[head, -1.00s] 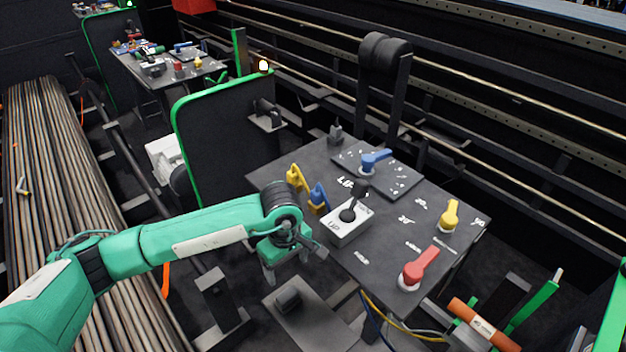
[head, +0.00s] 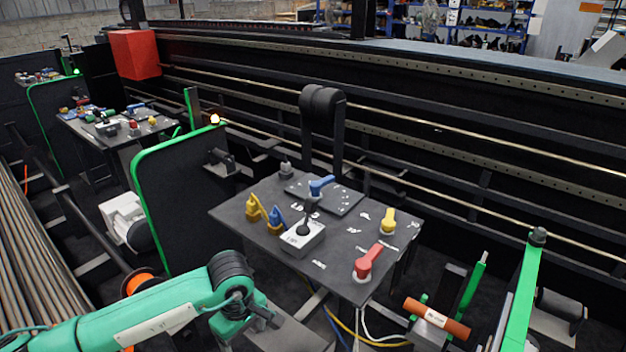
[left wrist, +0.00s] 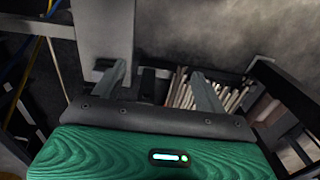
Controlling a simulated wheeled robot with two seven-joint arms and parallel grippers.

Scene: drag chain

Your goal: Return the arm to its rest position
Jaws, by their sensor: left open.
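My green left arm (head: 130,315) reaches in from the lower left of the head view. Its wrist is in front of the near left corner of the dark control table, below the tabletop's front edge; the fingertips are not clear there. In the left wrist view my left gripper (left wrist: 160,85) is open, with its two grey fingers apart and nothing between them. My right arm and gripper are not in view.
The control table (head: 335,275) carries a grey box with a black joystick (head: 303,238), a red lever (head: 368,262), a yellow lever (head: 388,220) and a blue lever (head: 320,186). A green-edged panel (head: 180,200) stands to its left. An orange roller (head: 437,318) is at the right.

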